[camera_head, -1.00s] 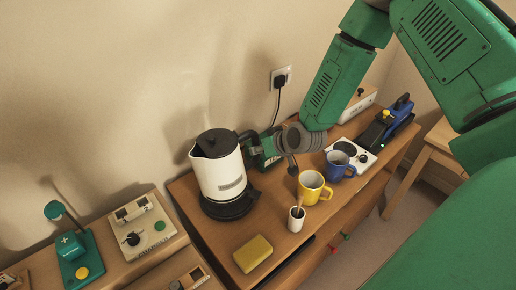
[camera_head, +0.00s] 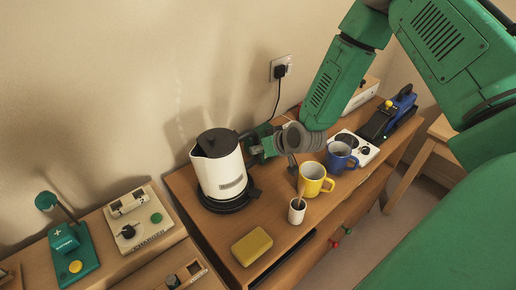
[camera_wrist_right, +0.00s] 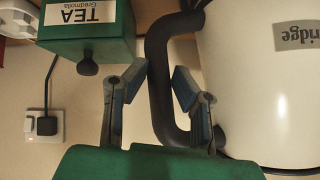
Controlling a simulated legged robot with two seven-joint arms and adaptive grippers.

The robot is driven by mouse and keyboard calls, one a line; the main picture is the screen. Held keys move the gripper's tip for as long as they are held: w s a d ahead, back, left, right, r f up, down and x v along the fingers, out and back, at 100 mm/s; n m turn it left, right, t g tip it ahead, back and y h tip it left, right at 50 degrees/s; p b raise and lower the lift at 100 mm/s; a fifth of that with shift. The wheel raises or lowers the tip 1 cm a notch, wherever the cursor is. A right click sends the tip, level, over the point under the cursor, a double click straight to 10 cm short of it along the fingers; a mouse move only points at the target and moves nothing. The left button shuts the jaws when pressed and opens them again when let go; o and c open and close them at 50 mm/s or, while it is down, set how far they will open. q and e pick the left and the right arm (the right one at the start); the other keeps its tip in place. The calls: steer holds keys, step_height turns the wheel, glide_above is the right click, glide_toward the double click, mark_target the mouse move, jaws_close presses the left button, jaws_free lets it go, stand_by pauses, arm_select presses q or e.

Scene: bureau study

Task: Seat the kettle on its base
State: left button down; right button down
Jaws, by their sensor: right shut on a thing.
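The white kettle (camera_head: 220,172) with a black lid and black handle stands upright over its round black base (camera_head: 240,203) on the wooden desk. Its bottom looks down on the base; I cannot tell if it is fully seated. My right gripper (camera_head: 254,146) is at the handle, on the kettle's right side. In the right wrist view the black handle (camera_wrist_right: 158,85) passes between my two fingers (camera_wrist_right: 158,88), with the white kettle body (camera_wrist_right: 265,95) to the right. My right gripper is shut on the handle. My left gripper is not in view.
Right of the kettle are a yellow mug (camera_head: 313,181), a blue mug (camera_head: 340,157) and a small white cup (camera_head: 297,211). A yellow sponge (camera_head: 252,247) lies in front. A green TEA box (camera_wrist_right: 85,25) is close beside my gripper.

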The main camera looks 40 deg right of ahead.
steer(key=shift+a+r, duration=0.1)
steer(key=shift+a, duration=0.05)
stand_by(0.7)
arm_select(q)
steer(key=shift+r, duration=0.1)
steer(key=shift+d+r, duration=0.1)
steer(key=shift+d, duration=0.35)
arm_select(e)
steer(key=shift+d, duration=0.5)
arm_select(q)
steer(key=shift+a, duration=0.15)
arm_select(e)
steer(key=shift+a+f, duration=0.2)
steer(key=shift+a, duration=0.05)
steer(key=c, duration=1.6)
jaws_free()
steer(key=shift+s+a, duration=0.1)
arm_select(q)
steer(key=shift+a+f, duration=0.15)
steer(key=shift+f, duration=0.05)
